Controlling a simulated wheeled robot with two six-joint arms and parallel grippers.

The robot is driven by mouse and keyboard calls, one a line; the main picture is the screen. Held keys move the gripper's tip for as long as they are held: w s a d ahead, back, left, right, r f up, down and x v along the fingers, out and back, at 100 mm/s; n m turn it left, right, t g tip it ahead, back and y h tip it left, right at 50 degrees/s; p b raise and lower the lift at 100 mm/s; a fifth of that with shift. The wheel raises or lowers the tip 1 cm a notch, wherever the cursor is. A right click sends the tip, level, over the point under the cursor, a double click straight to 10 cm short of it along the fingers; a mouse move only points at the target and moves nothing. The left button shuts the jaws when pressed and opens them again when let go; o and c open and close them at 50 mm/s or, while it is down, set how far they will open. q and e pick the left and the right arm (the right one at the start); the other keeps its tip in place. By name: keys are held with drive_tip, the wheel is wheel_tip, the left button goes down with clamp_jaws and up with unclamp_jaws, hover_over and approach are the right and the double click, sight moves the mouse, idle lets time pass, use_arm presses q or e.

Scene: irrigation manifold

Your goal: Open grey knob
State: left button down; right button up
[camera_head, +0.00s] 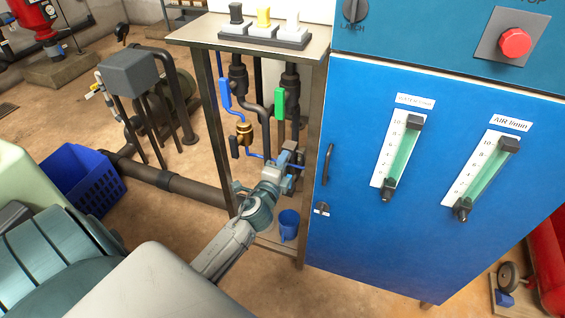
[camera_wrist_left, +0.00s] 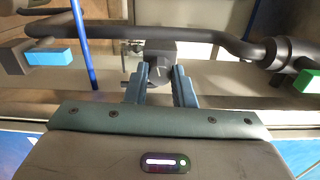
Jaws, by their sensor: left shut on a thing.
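The grey knob (camera_wrist_left: 159,72) is a small round dark-grey piece on a dark block, in the middle of the left wrist view. My left gripper (camera_wrist_left: 158,82) has one blue-grey finger on each side of it and is shut on it. In the head view my left gripper (camera_head: 281,168) reaches into the lower part of the pipe stand, where the fingers and other parts hide the knob. My right gripper is in neither view.
A blue handle (camera_head: 224,93), a green handle (camera_head: 280,103) and a brass fitting (camera_head: 244,132) sit on pipes above the gripper. A blue cup (camera_head: 289,225) stands below. The blue cabinet (camera_head: 350,235) is close on the right.

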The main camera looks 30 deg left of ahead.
use_arm(q)
drive_tip(key=c, duration=1.2)
unclamp_jaws()
drive_tip(key=shift+c, duration=0.2)
drive_tip(key=b+v, duration=0.2)
drive_tip(key=v, duration=0.8)
drive_tip(key=shift+s, duration=0.35)
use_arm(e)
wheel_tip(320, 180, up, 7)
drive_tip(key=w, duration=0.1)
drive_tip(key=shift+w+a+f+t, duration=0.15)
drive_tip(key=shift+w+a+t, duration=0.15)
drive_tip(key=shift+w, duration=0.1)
use_arm(q)
drive_tip(key=shift+d, duration=0.1)
